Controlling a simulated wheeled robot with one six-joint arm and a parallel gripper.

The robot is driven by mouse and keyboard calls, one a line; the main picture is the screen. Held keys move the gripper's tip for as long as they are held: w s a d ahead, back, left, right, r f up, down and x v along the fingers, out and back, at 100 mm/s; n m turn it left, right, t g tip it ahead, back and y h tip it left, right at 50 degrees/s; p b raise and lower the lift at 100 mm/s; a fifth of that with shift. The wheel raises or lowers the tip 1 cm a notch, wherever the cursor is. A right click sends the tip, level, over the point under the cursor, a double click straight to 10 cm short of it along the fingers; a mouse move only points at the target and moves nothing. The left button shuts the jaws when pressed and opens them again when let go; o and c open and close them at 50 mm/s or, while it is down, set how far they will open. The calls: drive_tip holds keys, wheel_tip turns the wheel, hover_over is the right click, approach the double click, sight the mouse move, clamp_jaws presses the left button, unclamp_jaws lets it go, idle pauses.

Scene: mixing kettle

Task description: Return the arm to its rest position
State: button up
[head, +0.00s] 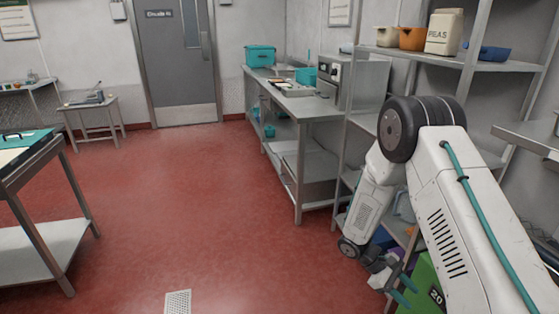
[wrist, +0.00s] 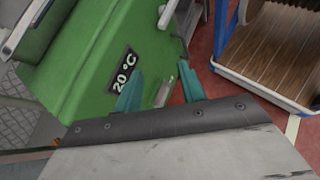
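My gripper (head: 402,288) hangs low at the right of the head view, at the end of my bent white arm. In the wrist view its two teal fingers (wrist: 160,88) stand apart with nothing clearly held between them. A green box marked "20 °C" (wrist: 90,65) lies beyond the fingers. The green box also shows in the head view (head: 427,282), beside the gripper and partly hidden by my arm. I cannot tell whether the fingers touch it.
A metal shelf rack (head: 480,60) with bins stands close on the right, partly behind my arm. A steel bench (head: 310,106) stands beyond. A wood-topped platform with a blue frame (wrist: 270,55) is at the wrist view's upper right. Red floor (head: 180,200) is open ahead.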

drive_tip(key=s+a+r+m+t+y, duration=0.2)
drive_tip(key=s+r, duration=0.6)
drive_tip(key=r, duration=0.4)
drive_tip(key=s+a+r+m+t+y, duration=0.3)
drive_tip(key=s+r, duration=0.4)
drive_tip(key=r, duration=0.6)
drive_tip(key=s+a+r+m+t+y, duration=0.3)
drive_tip(key=s+r, duration=0.5)
drive_tip(key=r, duration=0.4)
drive_tip(key=shift+s+a+r+y, duration=0.3)
drive_tip(key=shift+a+r+y, duration=0.1)
drive_tip(key=shift+a+y, duration=0.4)
